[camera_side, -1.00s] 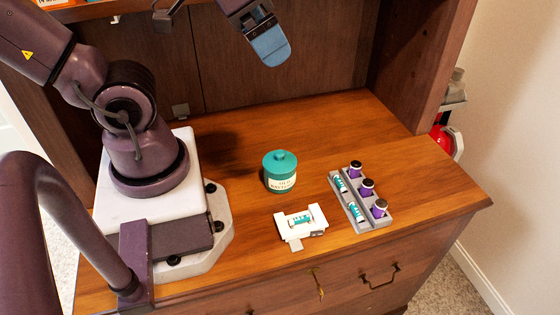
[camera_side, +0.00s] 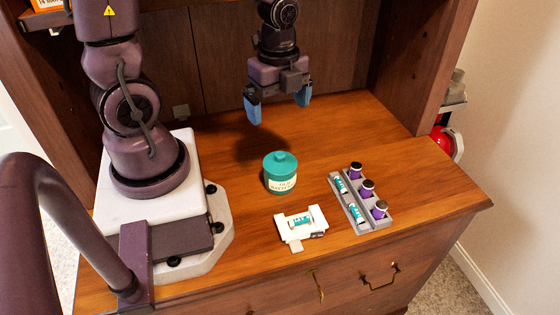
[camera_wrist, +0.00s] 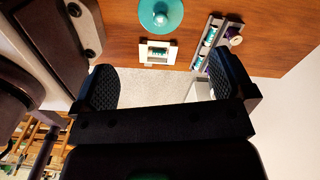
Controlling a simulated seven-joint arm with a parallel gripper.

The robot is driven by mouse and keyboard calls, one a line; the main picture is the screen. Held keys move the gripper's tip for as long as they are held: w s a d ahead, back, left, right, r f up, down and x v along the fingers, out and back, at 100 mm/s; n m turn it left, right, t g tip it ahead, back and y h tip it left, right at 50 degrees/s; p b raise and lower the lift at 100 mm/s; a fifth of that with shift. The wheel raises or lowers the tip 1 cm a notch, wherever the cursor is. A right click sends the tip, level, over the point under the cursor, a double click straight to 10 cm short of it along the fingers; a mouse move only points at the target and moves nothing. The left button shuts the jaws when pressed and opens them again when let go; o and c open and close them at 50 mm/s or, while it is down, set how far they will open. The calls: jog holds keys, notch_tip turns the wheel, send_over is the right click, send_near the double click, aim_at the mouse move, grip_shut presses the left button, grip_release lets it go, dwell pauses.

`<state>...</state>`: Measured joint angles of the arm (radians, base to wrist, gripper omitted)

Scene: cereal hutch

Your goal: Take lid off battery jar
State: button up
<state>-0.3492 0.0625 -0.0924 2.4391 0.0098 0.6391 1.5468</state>
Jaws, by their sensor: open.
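The battery jar (camera_side: 280,181) is a teal jar with a pale printed label, standing upright on the wooden top. Its teal lid (camera_side: 280,160) with a round knob sits on it. The lid also shows from above in the wrist view (camera_wrist: 160,14), near the top edge. My gripper (camera_side: 280,112) has blue fingertips and hangs above and behind the jar, clear of it. Its fingers are wide apart with nothing between them. In the wrist view my gripper (camera_wrist: 173,85) shows two dark textured pads, apart and empty.
A white holder (camera_side: 291,235) with a teal-and-white battery lies in front of the jar. A grey tray (camera_side: 349,208) to the right holds several purple and teal batteries. The hutch back wall (camera_side: 225,60) rises behind my gripper. The wood right of the jar's back is clear.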

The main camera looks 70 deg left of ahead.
send_over(280, 153)
notch_tip(280, 153, down, 6)
jog(key=shift+s+a+f, duration=0.1)
jog(key=shift+s+f, duration=0.05)
jog(key=shift+f, duration=3.2)
jog(key=c, duration=0.8)
